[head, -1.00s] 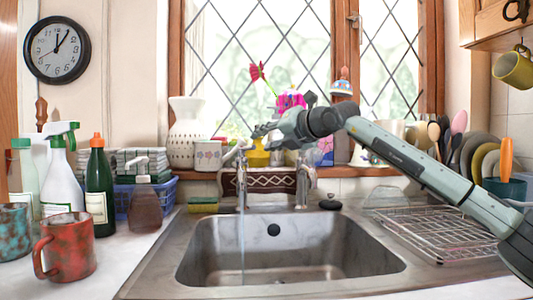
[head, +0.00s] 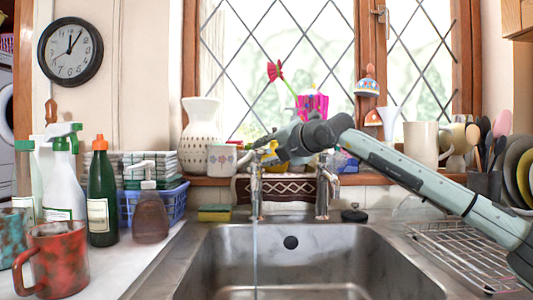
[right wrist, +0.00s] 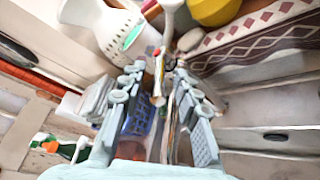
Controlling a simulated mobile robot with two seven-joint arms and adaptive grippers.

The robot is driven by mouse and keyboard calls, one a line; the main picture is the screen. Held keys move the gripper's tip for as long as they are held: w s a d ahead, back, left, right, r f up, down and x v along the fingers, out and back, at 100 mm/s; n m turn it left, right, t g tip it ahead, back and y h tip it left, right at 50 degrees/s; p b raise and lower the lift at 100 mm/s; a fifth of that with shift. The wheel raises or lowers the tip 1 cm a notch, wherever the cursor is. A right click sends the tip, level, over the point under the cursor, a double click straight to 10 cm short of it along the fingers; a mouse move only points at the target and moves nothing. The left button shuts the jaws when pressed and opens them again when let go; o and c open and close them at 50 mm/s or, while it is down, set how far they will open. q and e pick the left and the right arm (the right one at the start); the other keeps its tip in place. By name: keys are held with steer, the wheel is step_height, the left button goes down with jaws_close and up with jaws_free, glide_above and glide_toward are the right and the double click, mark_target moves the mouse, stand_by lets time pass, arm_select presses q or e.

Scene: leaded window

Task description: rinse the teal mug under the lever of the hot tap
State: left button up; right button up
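The teal mug (head: 12,238), blotched with brown, stands on the counter at the far left of the head view, partly cut off by the edge and partly behind the red mug (head: 60,258). The left tap (head: 256,192) stands behind the sink, and a thin stream of water falls from it. In the right wrist view a red mark shows on this tap (right wrist: 158,72). My right gripper (head: 262,152) is at the top of this tap. Its fingers (right wrist: 157,88) are apart, with the tap's upper part between their tips; contact is unclear. My left gripper is out of view.
The sink (head: 310,260) is empty apart from the running water. Bottles (head: 102,195) and a blue basket (head: 170,200) stand behind the mugs. A second tap (head: 322,195) stands right of the first. A wire rack (head: 465,250) lies at the right.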

steer(key=shift+s, duration=0.1)
steer(key=shift+c, duration=0.2)
jaws_close()
